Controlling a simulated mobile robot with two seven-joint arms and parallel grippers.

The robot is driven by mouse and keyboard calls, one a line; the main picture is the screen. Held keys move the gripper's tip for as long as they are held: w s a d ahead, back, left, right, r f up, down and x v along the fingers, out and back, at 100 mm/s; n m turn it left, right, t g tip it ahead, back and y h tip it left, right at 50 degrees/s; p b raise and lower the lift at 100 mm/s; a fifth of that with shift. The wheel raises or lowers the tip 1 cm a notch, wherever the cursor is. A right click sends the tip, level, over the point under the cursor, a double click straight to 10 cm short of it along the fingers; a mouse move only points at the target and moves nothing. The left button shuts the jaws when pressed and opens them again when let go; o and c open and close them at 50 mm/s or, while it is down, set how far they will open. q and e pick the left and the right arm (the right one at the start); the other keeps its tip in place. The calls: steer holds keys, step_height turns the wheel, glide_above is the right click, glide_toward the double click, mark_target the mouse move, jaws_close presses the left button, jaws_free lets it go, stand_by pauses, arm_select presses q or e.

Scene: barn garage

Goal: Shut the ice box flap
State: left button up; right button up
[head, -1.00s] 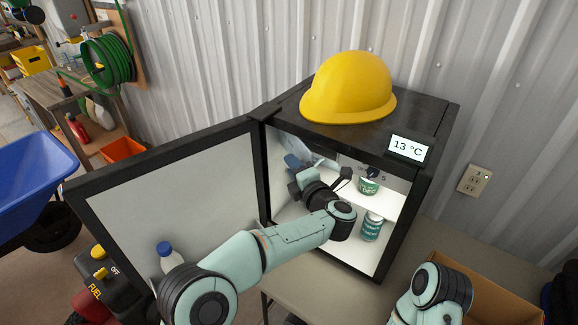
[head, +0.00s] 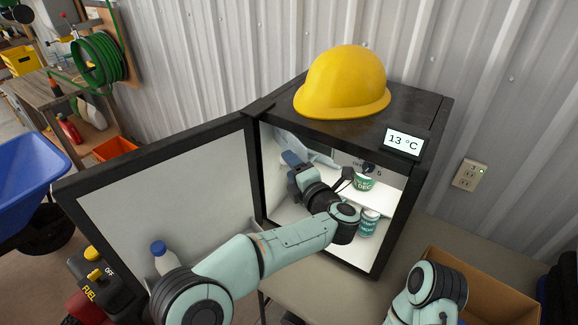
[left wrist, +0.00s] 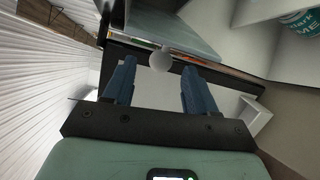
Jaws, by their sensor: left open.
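The small black fridge (head: 345,128) stands open on the table. The ice box flap shows as a pale blue-grey panel (head: 318,157) high inside it, partly hidden by my left gripper (head: 290,158). In the left wrist view, what looks like the flap (left wrist: 170,28) lies ahead of my open left gripper (left wrist: 158,82), with a pale round knob (left wrist: 160,60) just beyond and between the fingertips. Nothing is held, and I cannot tell whether a finger touches the flap. Its exact angle is unclear. My right gripper is out of view.
The fridge door (head: 165,185) stands wide open to the left, with a bottle (head: 163,257) at its inner side. Green-labelled tubs (head: 369,222) stand inside below and beside my arm. A yellow hard hat (head: 343,83) sits on top. A cardboard box (head: 485,290) is at right.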

arm_select(q)
steer(key=b+v, duration=0.2)
steer(key=v, duration=0.9)
steer(key=shift+b, duration=0.3)
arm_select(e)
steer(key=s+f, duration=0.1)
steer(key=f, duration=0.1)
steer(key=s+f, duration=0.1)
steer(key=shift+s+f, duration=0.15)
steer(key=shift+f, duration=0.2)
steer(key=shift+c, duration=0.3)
